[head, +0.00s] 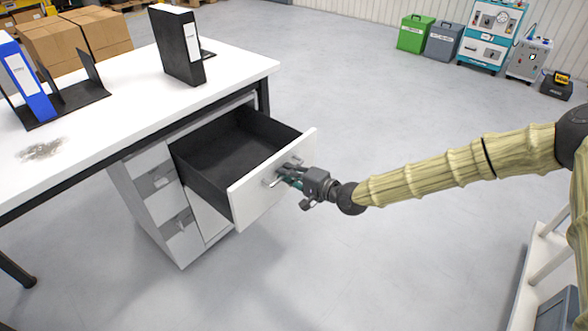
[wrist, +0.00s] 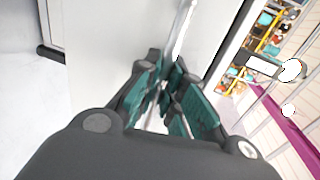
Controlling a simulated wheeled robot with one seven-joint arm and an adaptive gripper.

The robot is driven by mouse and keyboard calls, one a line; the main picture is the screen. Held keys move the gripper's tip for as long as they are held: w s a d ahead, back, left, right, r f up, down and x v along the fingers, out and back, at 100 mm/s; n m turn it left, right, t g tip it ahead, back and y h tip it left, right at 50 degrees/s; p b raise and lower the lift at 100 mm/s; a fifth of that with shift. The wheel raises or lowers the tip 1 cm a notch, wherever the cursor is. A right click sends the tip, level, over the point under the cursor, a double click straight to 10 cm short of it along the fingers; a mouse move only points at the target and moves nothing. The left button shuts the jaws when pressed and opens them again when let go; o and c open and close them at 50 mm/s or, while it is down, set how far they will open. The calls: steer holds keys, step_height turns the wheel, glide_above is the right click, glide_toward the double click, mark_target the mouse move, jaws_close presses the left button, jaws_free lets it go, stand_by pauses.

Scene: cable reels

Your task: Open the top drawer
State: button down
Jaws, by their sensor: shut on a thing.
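The top drawer (head: 245,202) of the white cabinet under the desk is pulled well out, and its dark inside (head: 235,155) looks empty. A metal bar handle (head: 272,182) is fixed across its white front. My gripper (head: 292,178) is at the drawer front, its fingers shut on the handle. In the wrist view the green-padded fingers (wrist: 168,95) close around the handle bar (wrist: 181,28). The fingers hide part of the handle.
The cabinet's lower drawers (head: 160,180) are shut. The white desk (head: 130,90) above carries a black binder (head: 180,45), a blue binder (head: 28,80) and a dark rack (head: 80,95). The grey floor (head: 390,250) in front of the drawer is clear.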

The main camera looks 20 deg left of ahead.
steer(key=shift+w+d, duration=0.15)
steer(key=c, duration=1.6)
jaws_free()
steer(key=shift+o, duration=0.3)
steer(key=v, duration=1.2)
